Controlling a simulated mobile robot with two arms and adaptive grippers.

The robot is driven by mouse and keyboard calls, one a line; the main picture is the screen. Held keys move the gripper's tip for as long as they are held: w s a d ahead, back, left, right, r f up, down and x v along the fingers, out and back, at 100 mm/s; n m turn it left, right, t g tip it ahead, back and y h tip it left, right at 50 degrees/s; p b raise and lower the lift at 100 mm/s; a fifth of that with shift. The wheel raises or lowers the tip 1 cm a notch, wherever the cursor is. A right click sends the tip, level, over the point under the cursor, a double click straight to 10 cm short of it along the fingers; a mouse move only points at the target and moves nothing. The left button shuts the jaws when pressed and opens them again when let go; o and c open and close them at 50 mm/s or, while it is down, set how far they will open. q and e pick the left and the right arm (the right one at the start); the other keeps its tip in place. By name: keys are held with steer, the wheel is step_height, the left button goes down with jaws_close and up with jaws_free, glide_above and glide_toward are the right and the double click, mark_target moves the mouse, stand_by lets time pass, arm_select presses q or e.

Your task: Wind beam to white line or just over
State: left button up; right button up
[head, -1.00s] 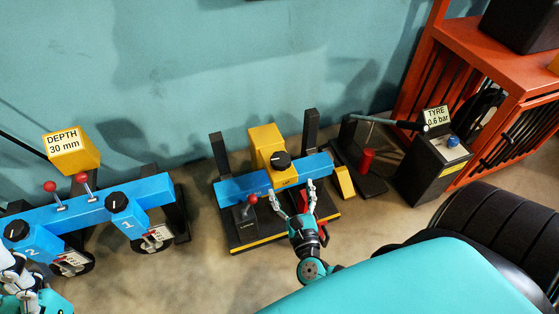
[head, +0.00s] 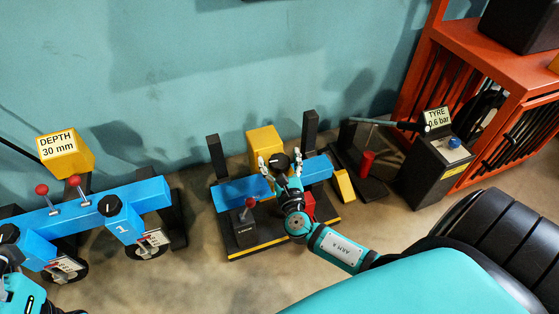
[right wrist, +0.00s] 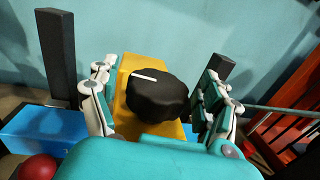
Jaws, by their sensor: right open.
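A black knob (head: 281,162) sits at the middle of the beam. In the right wrist view the knob (right wrist: 157,93) shows a white mark pointing left. My right gripper (head: 281,163) is open, its fingers (right wrist: 159,105) on either side of the knob, with gaps visible. A white line on the stand cannot be made out. My left arm shows only partly at the lower left edge; its gripper's fingers cannot be made out.
A red-topped lever (head: 249,203) stands in front of the beam's left part. To the left is another blue beam (head: 70,213) with knobs, levers and a DEPTH 30 mm sign (head: 60,146). A TYRE 0.6 bar box (head: 437,165) and orange rack (head: 487,60) stand right.

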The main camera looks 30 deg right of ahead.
steer(key=c, duration=1.2)
steer(key=shift+o, duration=0.2)
steer(key=shift+m+h, duration=0.3)
